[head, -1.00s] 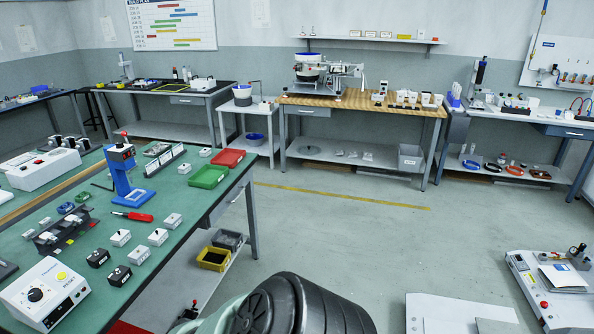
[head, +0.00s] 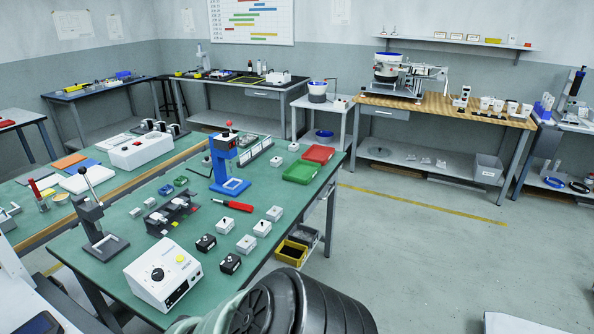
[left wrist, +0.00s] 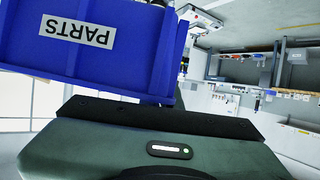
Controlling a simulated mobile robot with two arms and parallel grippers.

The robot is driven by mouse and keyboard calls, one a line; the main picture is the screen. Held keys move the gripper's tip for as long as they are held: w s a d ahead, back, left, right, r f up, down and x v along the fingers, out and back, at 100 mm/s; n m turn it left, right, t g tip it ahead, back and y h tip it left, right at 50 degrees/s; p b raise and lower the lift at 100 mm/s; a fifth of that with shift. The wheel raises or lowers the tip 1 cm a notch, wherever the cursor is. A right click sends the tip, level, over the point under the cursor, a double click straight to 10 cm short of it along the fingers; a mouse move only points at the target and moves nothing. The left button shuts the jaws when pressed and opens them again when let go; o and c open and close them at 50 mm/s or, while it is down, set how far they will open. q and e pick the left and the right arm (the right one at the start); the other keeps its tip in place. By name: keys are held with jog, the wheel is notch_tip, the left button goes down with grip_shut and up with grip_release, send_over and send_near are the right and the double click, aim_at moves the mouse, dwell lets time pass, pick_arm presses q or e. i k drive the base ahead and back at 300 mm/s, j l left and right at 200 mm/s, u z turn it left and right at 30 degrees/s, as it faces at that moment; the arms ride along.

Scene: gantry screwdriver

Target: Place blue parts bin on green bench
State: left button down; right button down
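The blue parts bin (left wrist: 95,40), with a white PARTS label, fills the upper left of the left wrist view and appears upside down there. It is right against my left gripper (left wrist: 165,110), which seems shut on it; the fingertips are hidden. The green bench (head: 125,218) stands at the left and centre of the head view, with many items on it. The bin does not show in the head view. Neither gripper shows in the head view; only a dark part of my own arm is at its bottom edge. My right gripper is not in view.
On the bench are a white control box (head: 163,275), a blue press (head: 226,165), several small boxes, a red tray (head: 318,153) and a green tray (head: 299,172). Its right front edge has some bare surface. Open floor (head: 410,240) lies right of the bench.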

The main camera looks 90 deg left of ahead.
aim_at(283, 194)
jog(key=u, duration=3.9)
jog(key=i+l+u, duration=0.15)
jog(key=l+u, duration=0.25)
jog(key=i+l+u, duration=0.1)
jog(key=l+u, duration=0.65)
jog(key=l, duration=2.75)
